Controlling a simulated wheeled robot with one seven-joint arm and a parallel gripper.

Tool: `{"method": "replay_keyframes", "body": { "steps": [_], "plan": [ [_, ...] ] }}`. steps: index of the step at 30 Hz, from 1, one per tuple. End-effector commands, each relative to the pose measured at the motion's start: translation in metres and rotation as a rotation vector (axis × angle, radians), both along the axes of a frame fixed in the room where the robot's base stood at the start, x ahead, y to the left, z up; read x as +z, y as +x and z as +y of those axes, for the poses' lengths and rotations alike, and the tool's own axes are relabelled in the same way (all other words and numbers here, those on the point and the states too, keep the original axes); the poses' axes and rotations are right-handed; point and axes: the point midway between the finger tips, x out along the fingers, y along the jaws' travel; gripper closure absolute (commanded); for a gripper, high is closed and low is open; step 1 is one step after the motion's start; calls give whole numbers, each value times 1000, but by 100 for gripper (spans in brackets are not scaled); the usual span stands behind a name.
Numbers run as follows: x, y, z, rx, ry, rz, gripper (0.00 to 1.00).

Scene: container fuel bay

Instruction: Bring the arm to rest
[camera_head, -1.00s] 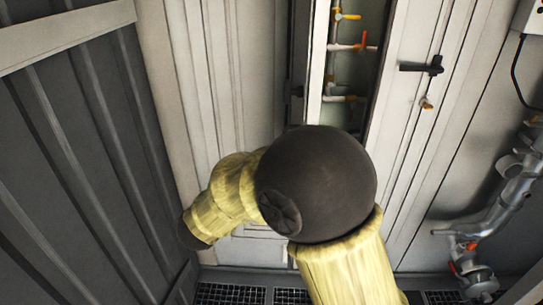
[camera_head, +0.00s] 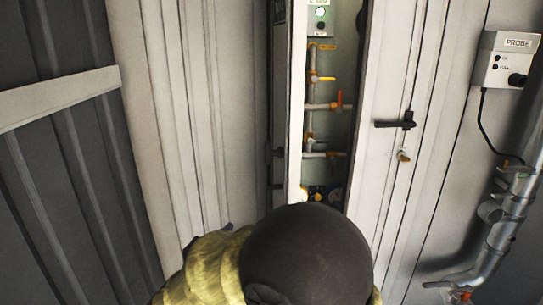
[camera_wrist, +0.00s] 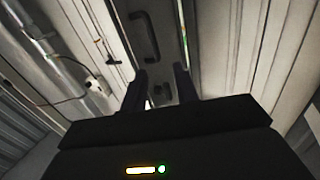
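My arm (camera_head: 215,265), with yellow sleeves and a large dark round joint, is at the bottom middle of the head view. The joint hides much of what lies beyond it. My gripper (camera_wrist: 162,76) shows in the wrist view as two dark fingers standing apart, with nothing seen between them. In the head view the gripper's fingers cannot be made out.
A tall pale cabinet has a narrow opening showing pipes and a red-handled valve (camera_head: 339,99). Its right door carries a black handle (camera_head: 395,124). A PROBE box (camera_head: 504,62) hangs at right above silver pipework (camera_head: 497,235). A dark ribbed panel (camera_head: 75,190) stands at left.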

Motion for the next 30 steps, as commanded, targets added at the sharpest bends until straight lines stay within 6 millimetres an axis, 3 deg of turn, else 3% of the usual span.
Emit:
{"method": "replay_keyframes", "body": {
  "steps": [7,11,15,23,30],
  "plan": [
    [-1,46,-28,207,88,110,70],
    [-10,57,-46,308,119,213,70],
    [-25,55,-71,393,141,353,70],
    [-62,16,-134,458,169,688,70],
    [-93,-61,-208,401,192,1053,70]
  ]
}}
